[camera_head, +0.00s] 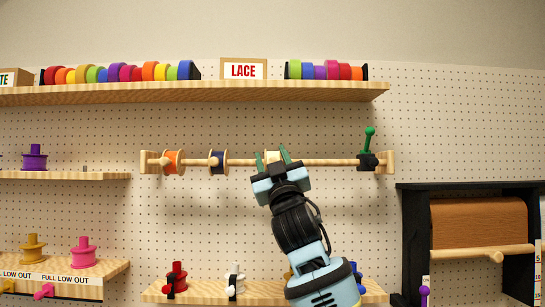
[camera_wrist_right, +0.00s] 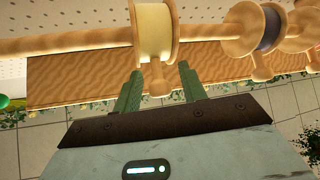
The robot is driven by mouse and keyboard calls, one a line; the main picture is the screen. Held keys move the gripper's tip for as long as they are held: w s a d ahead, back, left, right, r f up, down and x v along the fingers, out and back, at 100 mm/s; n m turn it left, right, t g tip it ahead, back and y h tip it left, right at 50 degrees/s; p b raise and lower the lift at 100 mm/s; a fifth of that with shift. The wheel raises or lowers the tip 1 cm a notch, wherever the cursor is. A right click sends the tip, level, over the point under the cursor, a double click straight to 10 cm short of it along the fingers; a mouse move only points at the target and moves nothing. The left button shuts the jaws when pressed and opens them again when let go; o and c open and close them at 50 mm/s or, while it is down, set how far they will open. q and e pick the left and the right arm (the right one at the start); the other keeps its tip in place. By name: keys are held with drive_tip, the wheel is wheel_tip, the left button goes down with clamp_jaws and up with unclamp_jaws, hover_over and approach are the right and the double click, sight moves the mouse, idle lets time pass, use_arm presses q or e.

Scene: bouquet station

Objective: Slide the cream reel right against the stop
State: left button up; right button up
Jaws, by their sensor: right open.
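The cream reel (camera_head: 272,157) sits on the wooden rod, partly hidden behind my right gripper (camera_head: 271,152). In the right wrist view the cream reel (camera_wrist_right: 155,32) is near the fingertips of my right gripper (camera_wrist_right: 160,75). The green fingers are apart, one toward each side of the reel's lower part, with a wooden peg of the reel between them. I cannot tell whether they touch it. The black stop (camera_head: 368,161) with its green handle is near the rod's right end, with a gap of bare rod between it and the reel. My left gripper is not in view.
An orange reel (camera_head: 172,161) and a navy reel (camera_head: 217,162) sit on the rod (camera_head: 325,161) to the left. A shelf of colored rolls (camera_head: 200,92) runs above. A lower shelf (camera_head: 205,291) holds red and white spools. A brown paper roll (camera_head: 478,222) stands at right.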

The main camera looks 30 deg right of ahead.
drive_tip(key=shift+w+r, duration=0.15)
drive_tip(key=shift+w, duration=0.1)
clamp_jaws()
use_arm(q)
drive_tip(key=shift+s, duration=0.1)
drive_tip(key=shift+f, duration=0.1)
use_arm(e)
drive_tip(key=shift+d, duration=0.1)
